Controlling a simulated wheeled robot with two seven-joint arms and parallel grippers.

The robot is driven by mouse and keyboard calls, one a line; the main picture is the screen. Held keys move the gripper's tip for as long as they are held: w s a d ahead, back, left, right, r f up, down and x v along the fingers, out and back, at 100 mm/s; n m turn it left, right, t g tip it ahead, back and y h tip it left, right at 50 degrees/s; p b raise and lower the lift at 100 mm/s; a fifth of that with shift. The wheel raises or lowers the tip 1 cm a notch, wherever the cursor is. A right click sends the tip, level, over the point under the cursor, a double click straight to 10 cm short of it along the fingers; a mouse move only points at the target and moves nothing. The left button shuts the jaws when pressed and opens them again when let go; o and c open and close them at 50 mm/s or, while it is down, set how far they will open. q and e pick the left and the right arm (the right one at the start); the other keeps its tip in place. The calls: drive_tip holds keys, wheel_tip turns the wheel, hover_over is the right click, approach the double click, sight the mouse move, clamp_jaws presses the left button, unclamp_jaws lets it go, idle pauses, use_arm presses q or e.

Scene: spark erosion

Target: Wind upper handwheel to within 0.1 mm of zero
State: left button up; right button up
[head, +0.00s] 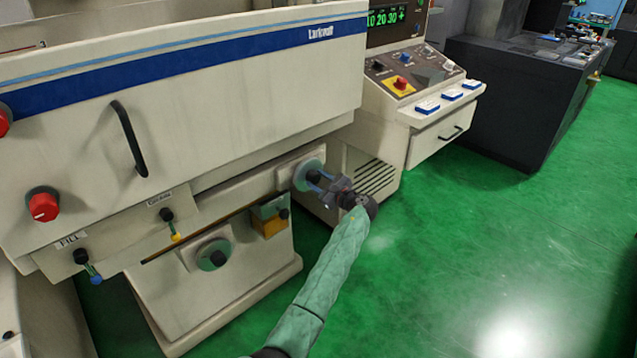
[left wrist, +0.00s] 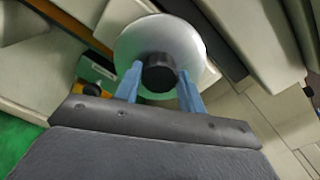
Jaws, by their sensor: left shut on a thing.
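The upper handwheel (head: 306,172) is a pale round disc on the front of the cream machine. In the left wrist view the handwheel (left wrist: 140,38) fills the top middle, with a dark round knob or hub (left wrist: 158,73) at its face. My left gripper (head: 317,181) reaches it from the front. In the left wrist view its two blue fingers (left wrist: 159,82) stand either side of the dark knob, shut on it. In the head view the gripper body hides part of the wheel. A screen (head: 387,17) shows green digits, partly cut off. My right gripper is not in view.
A lower handwheel (head: 213,254) sits left of and below the upper one. A control console (head: 415,75) stands behind to the right. The green floor (head: 470,240) at right is clear.

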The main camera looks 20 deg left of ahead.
use_arm(q)
drive_tip(key=o, duration=1)
drive_tip(key=shift+c, duration=0.2)
drive_tip(key=shift+d, duration=0.1)
drive_tip(key=b+v, duration=0.1)
drive_tip(key=v, duration=0.6)
drive_tip(key=shift+s+d+b, duration=0.2)
drive_tip(key=shift+b, duration=0.2)
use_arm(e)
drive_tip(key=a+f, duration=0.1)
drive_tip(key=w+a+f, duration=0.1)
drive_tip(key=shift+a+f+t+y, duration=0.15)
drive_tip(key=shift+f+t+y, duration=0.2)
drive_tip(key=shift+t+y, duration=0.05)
